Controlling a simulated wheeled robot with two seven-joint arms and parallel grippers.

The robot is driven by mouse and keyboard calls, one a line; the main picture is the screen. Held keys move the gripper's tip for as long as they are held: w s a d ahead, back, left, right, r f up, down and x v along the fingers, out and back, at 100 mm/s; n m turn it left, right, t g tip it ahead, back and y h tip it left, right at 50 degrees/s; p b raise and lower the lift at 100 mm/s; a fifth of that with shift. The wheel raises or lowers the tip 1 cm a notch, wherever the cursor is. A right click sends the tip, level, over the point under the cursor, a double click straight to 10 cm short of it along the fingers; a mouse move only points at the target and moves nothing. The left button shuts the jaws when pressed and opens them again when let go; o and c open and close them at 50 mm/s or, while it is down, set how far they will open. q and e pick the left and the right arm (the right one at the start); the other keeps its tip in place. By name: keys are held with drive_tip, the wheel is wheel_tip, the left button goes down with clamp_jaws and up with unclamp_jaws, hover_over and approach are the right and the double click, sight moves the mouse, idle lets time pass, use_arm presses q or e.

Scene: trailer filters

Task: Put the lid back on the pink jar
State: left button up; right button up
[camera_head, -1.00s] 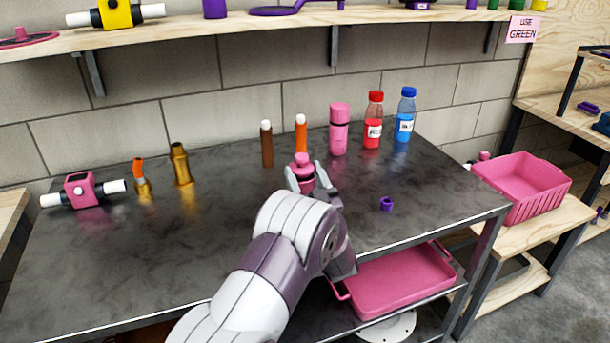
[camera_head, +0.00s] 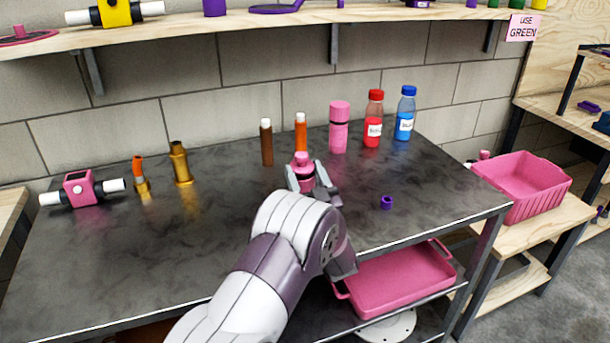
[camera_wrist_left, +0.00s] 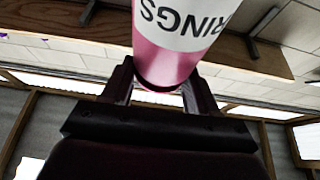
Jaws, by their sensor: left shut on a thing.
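My left gripper (camera_head: 309,180) is shut on the pink jar (camera_head: 302,171) over the middle of the dark table. A narrower pink knob shows at the jar's top in the head view. In the wrist view the jar (camera_wrist_left: 170,65) is between the fingers, with an upside-down white label ending in "RINGS". The gripper hides the jar's lower part in the head view, so I cannot tell whether it touches the table. I cannot tell whether the knob belongs to a seated lid. My right gripper is out of view.
A pink bottle (camera_head: 339,130), a red bottle (camera_head: 374,128) and a blue bottle (camera_head: 404,122) stand at the back right. Brown (camera_head: 266,145) and orange (camera_head: 301,135) tubes stand behind the gripper. A small purple ring (camera_head: 387,202) lies to its right. The table's left front is clear.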

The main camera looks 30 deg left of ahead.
use_arm(q)
drive_tip(key=shift+f+b, duration=0.3)
drive_tip(key=shift+b, duration=0.15)
idle(0.8)
idle(0.3)
drive_tip(key=o, duration=1.3)
drive_tip(key=shift+r+p, duration=2.3)
drive_tip(key=shift+r, duration=1.35)
drive_tip(key=shift+f, duration=0.1)
clamp_jaws()
drive_tip(key=shift+f, duration=0.15)
